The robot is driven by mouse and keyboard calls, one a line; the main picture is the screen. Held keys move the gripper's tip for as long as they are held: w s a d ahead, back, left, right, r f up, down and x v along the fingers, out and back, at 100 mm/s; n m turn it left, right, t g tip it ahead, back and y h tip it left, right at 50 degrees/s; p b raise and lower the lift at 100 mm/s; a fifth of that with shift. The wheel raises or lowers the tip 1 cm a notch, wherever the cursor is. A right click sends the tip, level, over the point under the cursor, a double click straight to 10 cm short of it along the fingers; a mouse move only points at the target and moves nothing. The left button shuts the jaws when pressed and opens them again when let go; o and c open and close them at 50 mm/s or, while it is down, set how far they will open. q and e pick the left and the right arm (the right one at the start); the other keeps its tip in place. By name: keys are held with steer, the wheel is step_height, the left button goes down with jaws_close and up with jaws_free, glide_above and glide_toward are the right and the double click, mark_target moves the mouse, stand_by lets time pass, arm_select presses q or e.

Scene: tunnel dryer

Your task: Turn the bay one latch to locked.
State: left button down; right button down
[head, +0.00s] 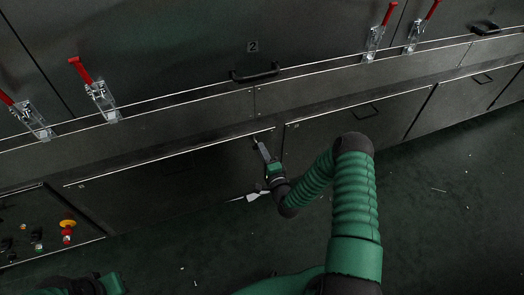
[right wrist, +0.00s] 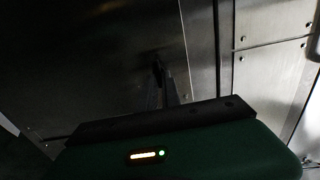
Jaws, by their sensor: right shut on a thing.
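The bay one latch is a small dark piece (head: 255,140) near the top right corner of a dark lower panel (head: 180,175), left of a panel seam. My right gripper (head: 260,146) reaches it from the front and is shut on it. In the right wrist view the narrow fingers (right wrist: 161,90) close around the dark latch (right wrist: 157,68) against the metal panel. The latch is small and in shadow, so its angle is hard to tell. A green and black part of my left arm shows at the bottom left of the head view; its fingers are not visible.
Red-handled toggle clamps (head: 97,90) stand along the upper ledge. A dark bar handle (head: 255,74) sits below the "2" plate (head: 252,46). A control panel with a red button (head: 67,232) is at lower left. The dark green floor (head: 450,210) is mostly clear, with small scraps.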

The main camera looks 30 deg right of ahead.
steer(key=c, duration=1.5)
jaws_free()
steer(key=shift+s+d+f, duration=0.1)
steer(key=shift+d+f, duration=0.1)
steer(key=shift+d, duration=0.05)
steer(key=shift+c, duration=0.2)
steer(key=shift+a, duration=0.1)
steer(key=p+v, duration=0.4)
steer(key=v, duration=1.2)
steer(key=shift+s+p, duration=0.35)
steer(key=shift+a, duration=0.15)
